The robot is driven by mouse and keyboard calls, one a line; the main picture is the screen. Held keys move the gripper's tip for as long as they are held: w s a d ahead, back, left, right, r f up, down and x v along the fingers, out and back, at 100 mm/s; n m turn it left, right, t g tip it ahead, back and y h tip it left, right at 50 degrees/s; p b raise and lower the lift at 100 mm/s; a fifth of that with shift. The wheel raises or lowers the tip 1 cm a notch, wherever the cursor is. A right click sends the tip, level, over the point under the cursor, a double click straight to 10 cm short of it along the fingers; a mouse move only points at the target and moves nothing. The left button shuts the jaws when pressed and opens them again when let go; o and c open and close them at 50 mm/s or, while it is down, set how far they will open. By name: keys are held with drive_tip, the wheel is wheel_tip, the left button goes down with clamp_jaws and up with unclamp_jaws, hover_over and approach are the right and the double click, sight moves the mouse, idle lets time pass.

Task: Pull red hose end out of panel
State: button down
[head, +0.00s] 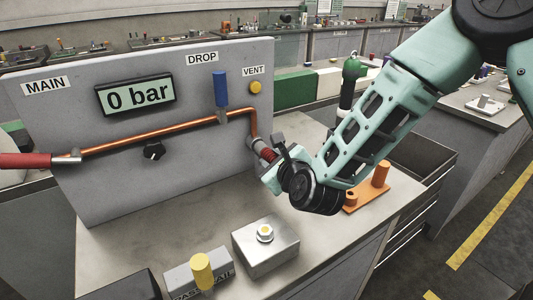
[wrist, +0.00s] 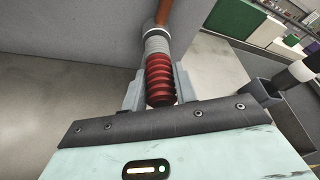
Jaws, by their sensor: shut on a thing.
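The grey panel (head: 190,170) stands upright on the bench, with a display reading 0 bar (head: 137,95). A copper pipe (head: 170,132) runs across it and bends down at the right to a grey fitting (head: 257,144). The ribbed red hose end (head: 268,155) sits at that fitting. My gripper (head: 270,160) is shut on it. My gripper hides part of the hose end in the head view.
A blue handle (head: 221,88) stands upright at DROP, beside a yellow vent button (head: 255,87). A metal block (head: 265,247), a yellow-topped post (head: 201,270) and an orange fixture (head: 368,190) stand on the bench. Bench between panel and block is clear.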

drive_tip(key=shift+s+d+b, duration=0.3)
drive_tip(key=shift+s+d, duration=0.3)
drive_tip(key=shift+s, duration=0.25)
idle(0.6)
drive_tip(key=shift+s+d+b, duration=0.25)
drive_tip(key=shift+s+d, duration=0.45)
drive_tip(key=shift+s, duration=0.3)
drive_tip(key=shift+s+d+b, duration=0.25)
drive_tip(key=shift+s+d, duration=0.4)
drive_tip(key=shift+s, duration=0.3)
